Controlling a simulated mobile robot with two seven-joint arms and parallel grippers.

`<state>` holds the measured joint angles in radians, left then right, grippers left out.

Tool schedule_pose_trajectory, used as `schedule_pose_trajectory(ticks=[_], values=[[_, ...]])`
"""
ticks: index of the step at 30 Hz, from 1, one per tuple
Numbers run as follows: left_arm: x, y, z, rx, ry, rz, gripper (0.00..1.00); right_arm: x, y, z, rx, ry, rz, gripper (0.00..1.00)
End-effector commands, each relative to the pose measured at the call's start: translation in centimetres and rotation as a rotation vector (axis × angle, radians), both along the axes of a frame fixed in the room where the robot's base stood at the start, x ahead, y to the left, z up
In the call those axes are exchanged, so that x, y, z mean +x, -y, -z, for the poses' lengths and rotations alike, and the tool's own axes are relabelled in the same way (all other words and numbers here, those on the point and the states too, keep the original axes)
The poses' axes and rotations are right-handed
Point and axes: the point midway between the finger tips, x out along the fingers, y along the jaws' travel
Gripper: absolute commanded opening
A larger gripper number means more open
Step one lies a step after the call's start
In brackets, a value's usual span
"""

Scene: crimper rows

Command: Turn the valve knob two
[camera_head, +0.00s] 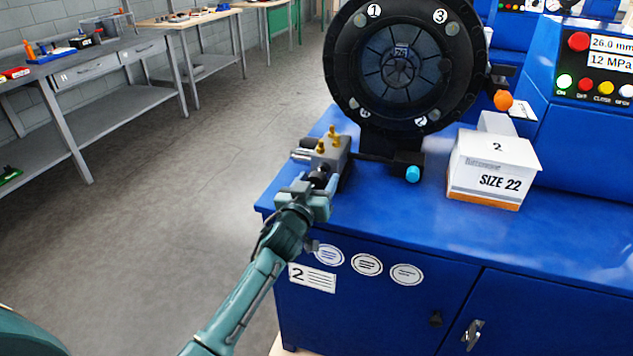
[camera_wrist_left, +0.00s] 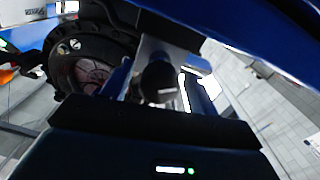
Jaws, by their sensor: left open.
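The valve block (camera_head: 331,152) is a grey metal piece with brass fittings on top, at the front left corner of blue machine two. Its black valve knob (camera_head: 320,176) faces my left gripper (camera_head: 312,189). My left gripper is open, with its fingertips at the knob. In the left wrist view the round dark knob (camera_wrist_left: 159,80) lies in the gap of my left gripper (camera_wrist_left: 162,92). Whether either finger touches the knob cannot be told. The gripper partly hides the knob in the head view. My right gripper is not in view.
A black crimping head (camera_head: 345,95) stands behind the valve. A SIZE 22 box (camera_head: 493,172) sits to the right on the blue top (camera_head: 420,225). A black piece with a cyan end (camera_head: 412,173) lies between. The floor (camera_head: 190,200) at left is clear.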

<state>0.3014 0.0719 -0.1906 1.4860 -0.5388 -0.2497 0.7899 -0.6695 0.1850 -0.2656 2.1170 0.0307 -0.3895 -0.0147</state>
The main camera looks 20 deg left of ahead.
Motion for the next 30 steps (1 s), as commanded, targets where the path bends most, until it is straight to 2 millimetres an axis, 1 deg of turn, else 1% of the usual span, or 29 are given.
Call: schedule_pose_trajectory(ticks=[9, 25, 30], values=[[0.18, 0.04, 0.02, 0.000, 0.000, 0.001, 0.59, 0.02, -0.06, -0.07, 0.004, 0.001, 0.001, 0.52], [0.15, 0.03, 0.03, 0.000, 0.000, 0.000, 0.15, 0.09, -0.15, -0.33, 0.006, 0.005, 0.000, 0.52], [0.15, 0.03, 0.03, 0.008, 0.000, 0.000, 0.15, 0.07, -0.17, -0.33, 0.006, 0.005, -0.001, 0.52]])
